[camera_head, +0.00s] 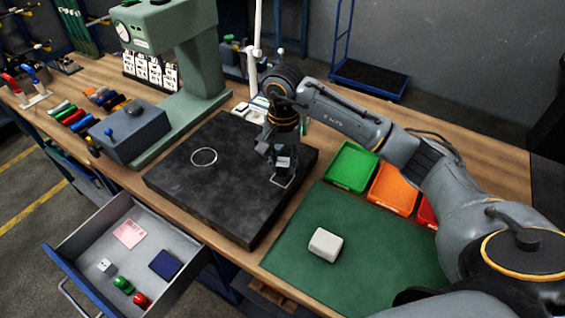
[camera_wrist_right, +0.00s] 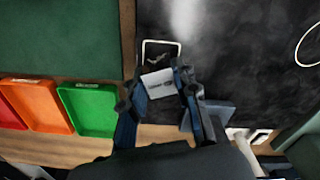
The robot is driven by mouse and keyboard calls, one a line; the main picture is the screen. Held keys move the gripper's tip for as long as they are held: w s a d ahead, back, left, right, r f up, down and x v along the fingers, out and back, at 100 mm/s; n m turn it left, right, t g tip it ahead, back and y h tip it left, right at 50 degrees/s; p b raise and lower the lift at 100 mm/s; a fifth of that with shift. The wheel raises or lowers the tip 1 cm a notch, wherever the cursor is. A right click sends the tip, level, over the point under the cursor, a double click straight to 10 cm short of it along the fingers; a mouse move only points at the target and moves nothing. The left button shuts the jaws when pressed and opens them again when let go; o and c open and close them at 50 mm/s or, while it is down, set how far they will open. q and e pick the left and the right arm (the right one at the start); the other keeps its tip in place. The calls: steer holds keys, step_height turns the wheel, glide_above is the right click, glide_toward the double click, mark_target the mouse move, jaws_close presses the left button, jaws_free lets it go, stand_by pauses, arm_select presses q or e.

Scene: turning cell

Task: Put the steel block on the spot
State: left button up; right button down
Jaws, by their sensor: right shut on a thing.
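The steel block, a small light grey block (camera_head: 284,162), is between the fingers of my right gripper (camera_head: 279,157), which is shut on it. The block also shows in the right wrist view (camera_wrist_right: 158,84), between the two fingers. It is over the right part of the black plate (camera_head: 225,199), close to a white square outline (camera_head: 282,182). I cannot tell whether it touches the plate. The outline shows just beyond the block in the wrist view (camera_wrist_right: 161,42). A white ring outline (camera_head: 204,157) is on the plate further left. My left gripper is not in view.
A white block (camera_head: 325,244) lies on the green mat (camera_head: 380,262). Green (camera_head: 351,167) and orange (camera_head: 393,188) trays stand right of the plate. A green press (camera_head: 190,60) stands behind left. An open drawer (camera_head: 85,243) juts out at front left. The plate's middle is clear.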

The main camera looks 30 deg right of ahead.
steer(key=shift+f+p, duration=0.35)
steer(key=shift+f, duration=0.45)
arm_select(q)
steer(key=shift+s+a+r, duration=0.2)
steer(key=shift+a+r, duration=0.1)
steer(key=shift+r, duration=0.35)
arm_select(e)
steer(key=shift+a, duration=0.1)
steer(key=shift+f, duration=0.1)
steer(key=shift+f+b, duration=0.15)
steer(key=shift+b, duration=0.15)
steer(key=c, duration=1)
jaws_free()
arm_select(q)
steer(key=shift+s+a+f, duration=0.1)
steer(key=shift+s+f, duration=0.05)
